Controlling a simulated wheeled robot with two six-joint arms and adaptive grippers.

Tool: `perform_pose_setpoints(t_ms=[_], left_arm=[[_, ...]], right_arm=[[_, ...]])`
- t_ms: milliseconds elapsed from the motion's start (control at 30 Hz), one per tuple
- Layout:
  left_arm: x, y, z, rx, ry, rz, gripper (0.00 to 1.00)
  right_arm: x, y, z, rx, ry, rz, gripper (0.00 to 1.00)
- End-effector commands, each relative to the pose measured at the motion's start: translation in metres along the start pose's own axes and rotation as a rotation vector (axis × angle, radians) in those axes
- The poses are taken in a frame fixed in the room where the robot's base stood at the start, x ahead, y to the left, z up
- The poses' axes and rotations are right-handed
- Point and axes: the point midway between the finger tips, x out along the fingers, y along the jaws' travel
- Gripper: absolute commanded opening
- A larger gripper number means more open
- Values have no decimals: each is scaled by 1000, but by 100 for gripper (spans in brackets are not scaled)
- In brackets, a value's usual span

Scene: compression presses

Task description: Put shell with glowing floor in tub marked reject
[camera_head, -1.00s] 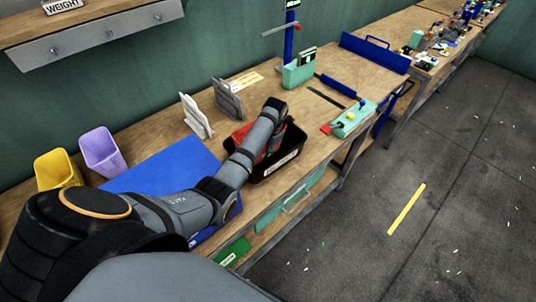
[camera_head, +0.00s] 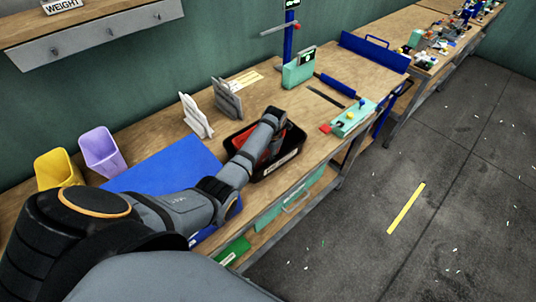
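A black tub (camera_head: 292,160) with a white label on its front wall stands near the bench's front edge; the label is too small to read. My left gripper (camera_head: 268,150) reaches down into the tub. Its fingers are mostly hidden by my own arm and the tub's walls, so I cannot tell whether they hold anything. Something red (camera_head: 246,138) shows inside the tub beside my arm. I cannot make out a shell with a glowing floor. My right gripper is not in view.
A blue mat (camera_head: 165,168) lies left of the tub. Yellow (camera_head: 57,170) and purple (camera_head: 101,151) bins stand at the back left. Grey upright plates (camera_head: 228,100) stand behind the tub. A teal control box (camera_head: 353,118) is to its right.

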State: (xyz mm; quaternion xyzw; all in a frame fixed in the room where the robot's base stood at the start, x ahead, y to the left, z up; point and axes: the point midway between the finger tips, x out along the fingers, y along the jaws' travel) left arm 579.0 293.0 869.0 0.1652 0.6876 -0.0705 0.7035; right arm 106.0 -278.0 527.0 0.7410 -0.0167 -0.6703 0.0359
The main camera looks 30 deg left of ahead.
Motion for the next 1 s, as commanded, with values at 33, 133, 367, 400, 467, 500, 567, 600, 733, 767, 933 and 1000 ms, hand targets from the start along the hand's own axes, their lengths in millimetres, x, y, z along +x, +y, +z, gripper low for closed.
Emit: perform_pose_setpoints(t_ms=[33, 133, 367, 400, 467, 500, 567, 600, 733, 767, 933, 1000], left_arm=[[-2, 0, 0, 0, 0, 0, 28], [-11, 1, 1, 0, -3, 1, 28], [-64, 1, 1, 0, -5, 2, 28], [-73, 1, 2, -1, -5, 2, 28], [-87, 1, 2, -1, -5, 2, 28], [-95, 0, 1, -1, -4, 1, 28], [-104, 0, 1, -1, -3, 1, 28], [-110, 0, 1, -1, -2, 1, 28], [-121, 0, 0, 0, 0, 0, 28], [-122, 0, 0, 0, 0, 0, 28], [-123, 0, 0, 0, 0, 0, 28], [-123, 0, 0, 0, 0, 0, 28]], right_arm=[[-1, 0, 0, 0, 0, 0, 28], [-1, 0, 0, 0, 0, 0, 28], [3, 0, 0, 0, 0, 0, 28], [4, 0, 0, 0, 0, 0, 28], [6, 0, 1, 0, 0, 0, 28], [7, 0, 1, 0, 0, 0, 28], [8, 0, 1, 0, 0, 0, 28], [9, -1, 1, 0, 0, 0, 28], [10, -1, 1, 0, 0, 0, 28], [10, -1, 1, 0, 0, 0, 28], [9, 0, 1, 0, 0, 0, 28], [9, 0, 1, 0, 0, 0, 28]])
